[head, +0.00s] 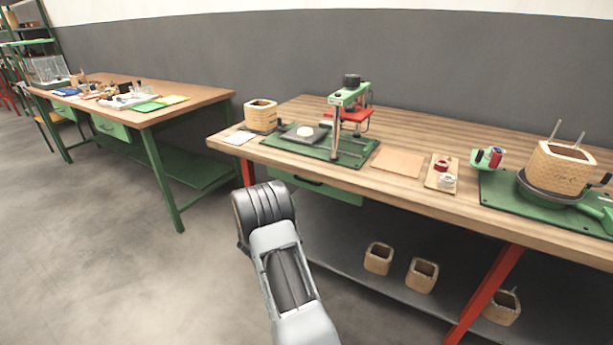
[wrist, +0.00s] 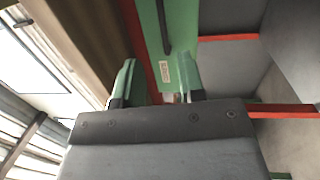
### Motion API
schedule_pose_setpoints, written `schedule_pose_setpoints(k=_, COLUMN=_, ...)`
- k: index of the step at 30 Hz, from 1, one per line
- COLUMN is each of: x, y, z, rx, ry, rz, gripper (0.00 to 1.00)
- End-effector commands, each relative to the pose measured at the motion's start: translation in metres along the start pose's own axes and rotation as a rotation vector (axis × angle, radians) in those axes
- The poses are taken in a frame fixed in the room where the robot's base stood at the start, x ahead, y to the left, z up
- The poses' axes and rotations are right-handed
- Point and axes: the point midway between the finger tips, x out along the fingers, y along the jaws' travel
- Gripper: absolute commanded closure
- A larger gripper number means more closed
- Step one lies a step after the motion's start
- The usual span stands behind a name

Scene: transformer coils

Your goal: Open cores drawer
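A green drawer (head: 330,190) with a dark handle (head: 297,180) sits under the right bench's top and looks shut. In the wrist view a green drawer front (wrist: 183,25) shows ahead, with a dark bar handle (wrist: 163,27) and a small pale label (wrist: 164,71) too small to read. My gripper (wrist: 158,68) has its two green fingers apart with nothing held between them. The handle lies beyond the fingertips, apart from them. In the head view my arm reaches toward the bench's left end; my gripper cannot be made out there.
The right bench (head: 400,206) carries a press, a wooden coil and small parts. Red legs (head: 487,290) and a lower shelf (head: 345,255) with several wooden cores (head: 378,258) are below. Another bench (head: 190,95) with green drawers stands left. Open floor (head: 120,270) lies left of my arm.

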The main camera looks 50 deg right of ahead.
Motion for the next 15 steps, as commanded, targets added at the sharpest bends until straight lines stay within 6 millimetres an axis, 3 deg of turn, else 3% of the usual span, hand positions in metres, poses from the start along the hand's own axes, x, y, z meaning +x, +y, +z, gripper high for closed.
schedule_pose_setpoints(k=8, x=0.021, y=-0.009, z=-0.015, rx=0.021, ry=0.086, rz=0.06, gripper=0.63)
schedule_pose_setpoints(k=15, x=0.065, y=-0.007, z=-0.018, rx=0.021, ry=0.086, rz=0.06, gripper=0.63)
